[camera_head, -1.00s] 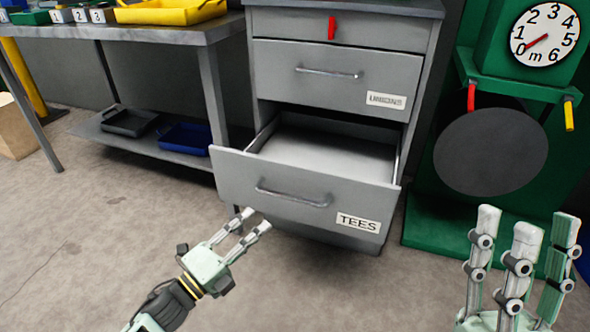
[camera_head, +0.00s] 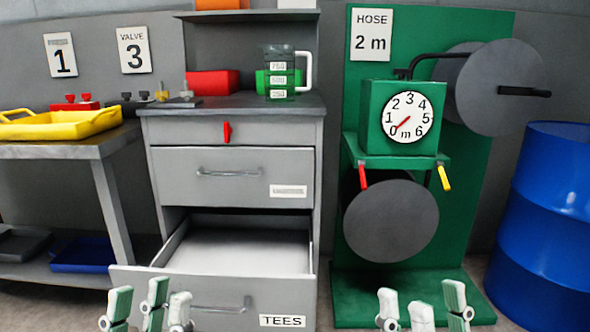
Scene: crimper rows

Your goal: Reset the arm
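My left gripper (camera_head: 148,300) shows at the bottom left of the head view, in front of the lower drawer. Its three pale green and white fingers point up and stand apart, with nothing between them. My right gripper (camera_head: 424,305) shows at the bottom, right of the cabinet and in front of the green stand's base. Its fingers also point up, spread and empty. The palms and arms of both are below the picture's edge. The drawer labelled TEES (camera_head: 215,290) is pulled out and its visible inside looks empty.
The grey cabinet (camera_head: 232,160) carries a measuring jug (camera_head: 279,74) and a red box (camera_head: 212,83). A bench with a yellow tray (camera_head: 60,124) is at left. The green hose stand (camera_head: 465,190) and blue drum (camera_head: 548,210) are at right.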

